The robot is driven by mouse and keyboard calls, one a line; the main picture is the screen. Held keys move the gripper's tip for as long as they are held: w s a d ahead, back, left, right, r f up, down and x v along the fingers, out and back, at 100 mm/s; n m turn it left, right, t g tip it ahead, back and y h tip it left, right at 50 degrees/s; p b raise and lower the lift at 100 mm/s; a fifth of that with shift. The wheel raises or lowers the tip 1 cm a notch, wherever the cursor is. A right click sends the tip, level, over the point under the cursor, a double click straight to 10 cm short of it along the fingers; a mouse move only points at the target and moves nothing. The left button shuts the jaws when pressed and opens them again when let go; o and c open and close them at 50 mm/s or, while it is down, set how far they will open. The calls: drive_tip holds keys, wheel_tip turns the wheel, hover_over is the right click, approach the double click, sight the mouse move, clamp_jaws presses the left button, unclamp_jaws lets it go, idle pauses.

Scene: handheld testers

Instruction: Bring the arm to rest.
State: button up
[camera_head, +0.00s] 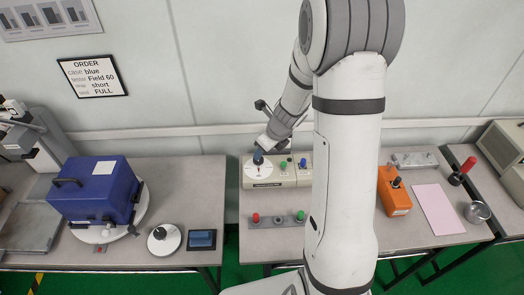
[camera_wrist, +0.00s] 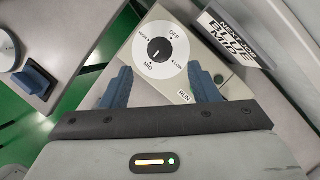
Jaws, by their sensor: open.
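My gripper (camera_wrist: 160,70) is open, with its two blue fingers apart and nothing between them. In the head view my gripper (camera_head: 259,156) hangs over the left part of a beige tester box (camera_head: 290,179). In the wrist view a white dial (camera_wrist: 178,62) with a dark round knob (camera_wrist: 155,49) lies just beyond the fingertips. The dial is marked OFF, LOW, MID and HIGH. A RUN label (camera_wrist: 184,97) shows beside the right finger. My arm comes down from the top and covers the right end of the box. Contact between fingers and box cannot be told.
A blue case (camera_head: 97,194) stands on a round white plate on the left table. A strip with red and green buttons (camera_head: 278,220) lies in front of the box. An orange device (camera_head: 393,197) and a pink sheet (camera_head: 438,209) lie right. A gap separates the tables.

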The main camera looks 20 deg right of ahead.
drive_tip(key=shift+s+d+r, duration=0.15)
drive_tip(key=shift+s+r, duration=0.1)
drive_tip(key=shift+r, duration=0.35)
